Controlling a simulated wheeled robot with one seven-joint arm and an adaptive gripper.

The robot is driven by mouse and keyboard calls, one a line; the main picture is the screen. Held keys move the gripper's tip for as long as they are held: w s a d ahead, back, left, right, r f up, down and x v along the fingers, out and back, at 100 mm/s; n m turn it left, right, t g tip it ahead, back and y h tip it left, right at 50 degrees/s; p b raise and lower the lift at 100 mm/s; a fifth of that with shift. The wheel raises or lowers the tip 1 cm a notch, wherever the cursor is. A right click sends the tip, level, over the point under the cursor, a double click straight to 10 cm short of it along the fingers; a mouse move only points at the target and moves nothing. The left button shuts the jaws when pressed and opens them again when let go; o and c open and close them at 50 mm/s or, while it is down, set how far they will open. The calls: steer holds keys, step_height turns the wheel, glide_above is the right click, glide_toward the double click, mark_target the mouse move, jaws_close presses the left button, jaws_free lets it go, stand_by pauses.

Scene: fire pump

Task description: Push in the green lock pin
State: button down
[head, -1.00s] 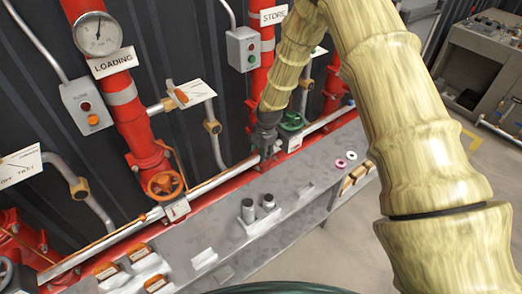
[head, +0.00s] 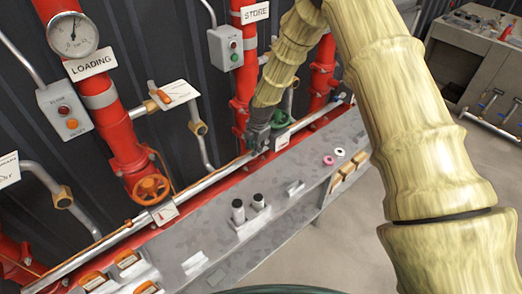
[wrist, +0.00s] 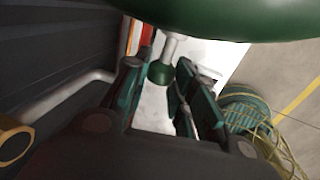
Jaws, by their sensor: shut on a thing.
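The green lock pin (wrist: 160,73) shows in the wrist view as a round green knob on a pale shaft. The shaft runs up under a large dark green rounded part (wrist: 205,15). My gripper (wrist: 157,84) has its dark teal fingers on either side of the knob and is shut on it. In the head view my gripper (head: 257,142) points down at the pipe, just left of the green valve handwheel (head: 282,119). The pin cannot be made out there, and my arm covers part of the area.
A grey bench (head: 215,235) with small fittings runs along the red and silver pipes. An orange handwheel (head: 151,188) is to the left on the loading pipe. A control box (head: 226,48) hangs above. Open floor (head: 350,235) lies right of the bench.

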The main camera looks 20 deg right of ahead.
steer(key=c, duration=1.5)
jaws_free()
steer(key=shift+w+d+r, duration=0.1)
steer(key=shift+w+d, duration=0.05)
steer(key=o, duration=0.3)
steer(key=shift+o, duration=0.2)
steer(key=shift+d, duration=0.15)
steer(key=shift+r, duration=0.15)
step_height(320, 180, up, 11)
steer(key=s, duration=0.2)
steer(key=shift+d+r, duration=0.15)
steer(key=shift+d, duration=0.3)
steer(key=shift+s, duration=0.1)
